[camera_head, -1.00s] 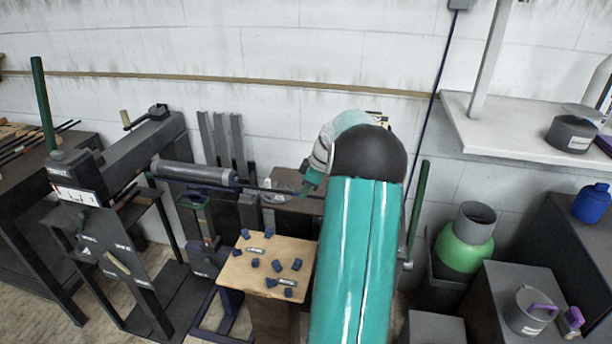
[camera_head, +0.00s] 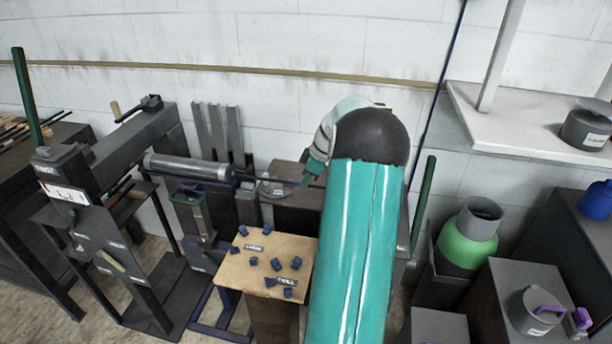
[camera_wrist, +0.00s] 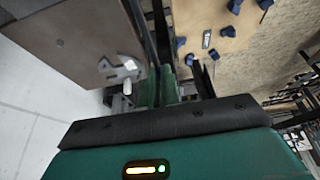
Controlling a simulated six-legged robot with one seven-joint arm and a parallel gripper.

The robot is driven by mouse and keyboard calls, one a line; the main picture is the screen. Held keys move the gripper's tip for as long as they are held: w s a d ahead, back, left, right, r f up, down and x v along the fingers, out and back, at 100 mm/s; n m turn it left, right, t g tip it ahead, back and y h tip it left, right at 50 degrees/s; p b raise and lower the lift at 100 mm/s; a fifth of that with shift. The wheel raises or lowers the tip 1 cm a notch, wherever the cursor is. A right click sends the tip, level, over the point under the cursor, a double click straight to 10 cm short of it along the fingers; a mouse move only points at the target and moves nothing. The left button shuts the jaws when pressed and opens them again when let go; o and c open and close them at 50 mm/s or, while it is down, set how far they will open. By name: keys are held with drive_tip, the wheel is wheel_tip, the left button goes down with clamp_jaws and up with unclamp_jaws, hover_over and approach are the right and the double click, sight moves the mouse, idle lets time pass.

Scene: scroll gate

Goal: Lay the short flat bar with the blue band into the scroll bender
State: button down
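My gripper (camera_head: 308,180) is at the back of the scene, partly behind my teal arm. In the wrist view its two green fingers (camera_wrist: 158,88) are close together around a thin dark bar (camera_wrist: 160,30), which runs up the picture. In the head view the bar (camera_head: 262,179) reaches left from the fingers, roughly level. I cannot make out a blue band clearly. A grey hooked plate (camera_wrist: 122,70), apparently the scroll bender's form, lies on a dark bench top beside the fingers; it also shows in the head view (camera_head: 272,188). I cannot tell whether the bar touches it.
A wooden board (camera_head: 255,275) with several small blue blocks stands in front of the bench. A dark machine with a grey cylinder (camera_head: 190,168) is at the left.

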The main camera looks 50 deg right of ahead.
drive_tip(key=shift+f, duration=2.75)
drive_tip(key=shift+s+d+f, duration=0.1)
drive_tip(key=shift+f, duration=0.15)
drive_tip(key=c, duration=1.5)
unclamp_jaws()
drive_tip(key=shift+c, duration=0.2)
drive_tip(key=v, duration=1.3)
drive_tip(key=shift+s+r, duration=0.2)
drive_tip(key=shift+r, duration=0.1)
